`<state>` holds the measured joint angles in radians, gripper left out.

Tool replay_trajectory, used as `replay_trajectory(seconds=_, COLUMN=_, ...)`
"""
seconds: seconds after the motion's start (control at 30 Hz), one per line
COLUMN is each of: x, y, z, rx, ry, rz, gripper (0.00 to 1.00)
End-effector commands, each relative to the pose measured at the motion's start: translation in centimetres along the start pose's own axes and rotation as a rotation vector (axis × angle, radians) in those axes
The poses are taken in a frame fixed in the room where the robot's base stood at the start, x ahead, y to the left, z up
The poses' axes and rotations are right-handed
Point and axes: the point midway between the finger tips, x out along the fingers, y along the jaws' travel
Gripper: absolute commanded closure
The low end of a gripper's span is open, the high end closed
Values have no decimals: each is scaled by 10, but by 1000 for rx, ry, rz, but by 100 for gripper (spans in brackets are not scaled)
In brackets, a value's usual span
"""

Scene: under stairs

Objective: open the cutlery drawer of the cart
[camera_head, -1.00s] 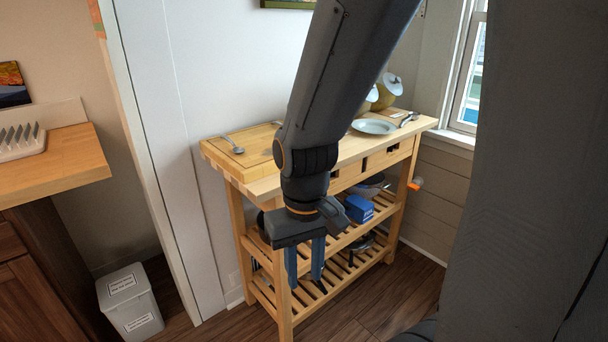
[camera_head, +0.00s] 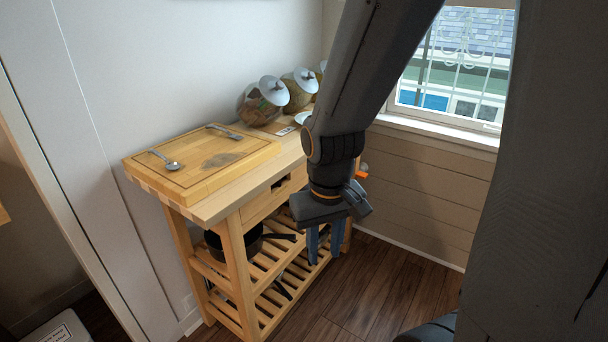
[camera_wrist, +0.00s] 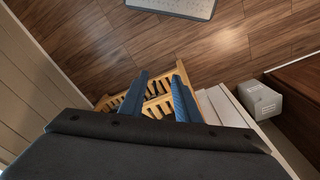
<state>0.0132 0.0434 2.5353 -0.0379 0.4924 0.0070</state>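The wooden cart (camera_head: 210,205) stands against the wall in the head view. Its visible drawer front (camera_head: 265,204), just under the top, has a dark handle slot and looks shut. My arm hides the drawer fronts further right, and I cannot tell which drawer holds cutlery. My gripper (camera_head: 325,242) hangs in front of the cart, below drawer height, pointing down with its fingers apart and empty. In the wrist view the gripper (camera_wrist: 161,76) is open, with the cart's slatted shelves (camera_wrist: 108,102) showing between and beside its fingers.
A cutting board (camera_head: 205,160) with a spoon (camera_head: 166,161) and fork (camera_head: 224,131) lies on the cart top, with lidded jars (camera_head: 262,101) behind. A dark pan (camera_head: 235,240) sits on the upper shelf. A white bin (camera_wrist: 259,99) stands beside wooden cabinetry. Floor before the cart is clear.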

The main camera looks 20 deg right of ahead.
Motion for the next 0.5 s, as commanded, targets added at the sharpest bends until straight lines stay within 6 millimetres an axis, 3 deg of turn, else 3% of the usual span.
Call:
replay_trajectory(seconds=0.3, x=37, y=55, z=-167, rx=-169, ry=434, rz=58, gripper=70)
replay_trajectory(seconds=0.5, x=54, y=64, z=-250, rx=-301, ry=743, rz=-12, gripper=70)
